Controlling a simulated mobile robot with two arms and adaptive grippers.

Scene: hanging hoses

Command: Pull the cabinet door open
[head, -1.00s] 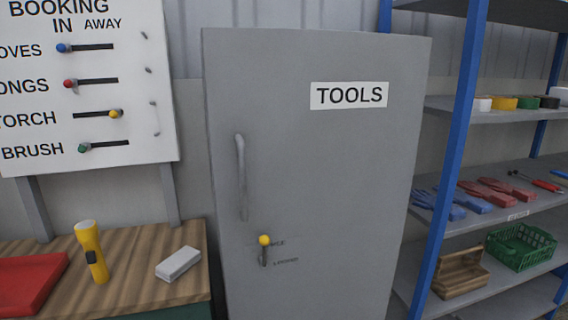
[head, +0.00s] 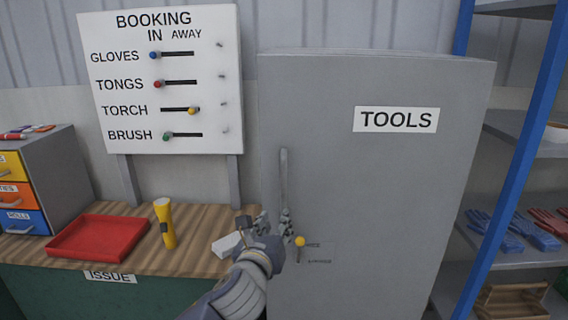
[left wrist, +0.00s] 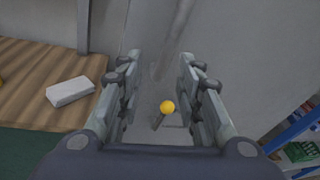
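The grey cabinet door (head: 390,200) with a TOOLS label is shut. Its vertical bar handle (head: 284,178) is on the left side of the door, and a yellow-knobbed lever (head: 299,243) sits just below it. My left gripper (head: 272,222) is at the lower end of the handle, with its fingers apart. In the left wrist view the open fingers (left wrist: 160,90) point at the door, with the handle (left wrist: 176,32) ahead between them and the yellow knob (left wrist: 167,106) lower down. I cannot tell whether they touch the handle. My right gripper is not in view.
A wooden bench (head: 120,262) left of the cabinet carries a red tray (head: 97,238), a yellow torch (head: 165,224), a pale block (head: 226,245) and a drawer unit (head: 48,165). A booking board (head: 160,80) stands behind. Blue-post shelving (head: 510,170) stands at right.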

